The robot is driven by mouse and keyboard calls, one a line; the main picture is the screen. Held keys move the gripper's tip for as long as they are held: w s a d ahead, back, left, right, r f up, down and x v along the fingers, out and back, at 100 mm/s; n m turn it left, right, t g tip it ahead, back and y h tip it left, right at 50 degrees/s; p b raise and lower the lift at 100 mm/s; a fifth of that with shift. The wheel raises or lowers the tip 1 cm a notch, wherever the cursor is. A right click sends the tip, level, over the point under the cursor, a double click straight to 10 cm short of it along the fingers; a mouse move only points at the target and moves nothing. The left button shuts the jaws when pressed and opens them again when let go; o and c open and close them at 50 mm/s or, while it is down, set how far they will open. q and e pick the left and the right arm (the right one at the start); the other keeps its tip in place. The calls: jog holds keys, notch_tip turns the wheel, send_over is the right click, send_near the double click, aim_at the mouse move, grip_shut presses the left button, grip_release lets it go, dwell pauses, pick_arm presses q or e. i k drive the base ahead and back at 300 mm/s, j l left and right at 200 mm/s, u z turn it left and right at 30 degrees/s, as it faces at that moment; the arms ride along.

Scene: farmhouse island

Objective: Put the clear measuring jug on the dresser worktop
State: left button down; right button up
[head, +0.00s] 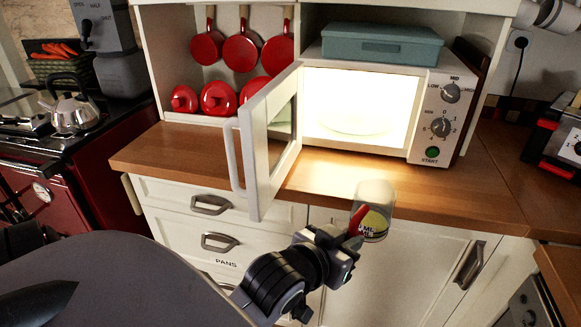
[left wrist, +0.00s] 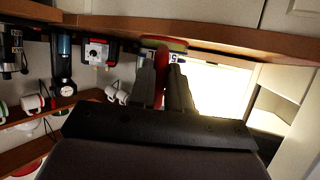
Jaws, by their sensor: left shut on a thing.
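The clear measuring jug (head: 376,197) has a red handle, with yellow and dark markings low on its side. My left gripper (head: 352,243) is shut on its red handle, which shows between the fingers in the left wrist view (left wrist: 160,78). The jug looks upright and overlaps the front edge of the wooden dresser worktop (head: 180,150); its base appears lower than that edge, in front of the cupboard door. I cannot tell the exact gap. My right gripper is not in view.
A lit microwave (head: 424,118) stands on the worktop, its door (head: 255,150) swung open towards me, left of the jug.

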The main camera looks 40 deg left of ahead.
aim_at(201, 157)
jog(key=k, duration=0.45)
jog(key=k+u, duration=0.1)
jog(key=u, duration=0.3)
jog(key=k+u, duration=0.1)
jog(key=u, duration=1.4)
jog(key=i+l+u, duration=0.15)
jog(key=i, duration=0.15)
jog(key=i+l+u, duration=0.15)
jog(key=i+l, duration=0.05)
jog(key=i, duration=0.1)
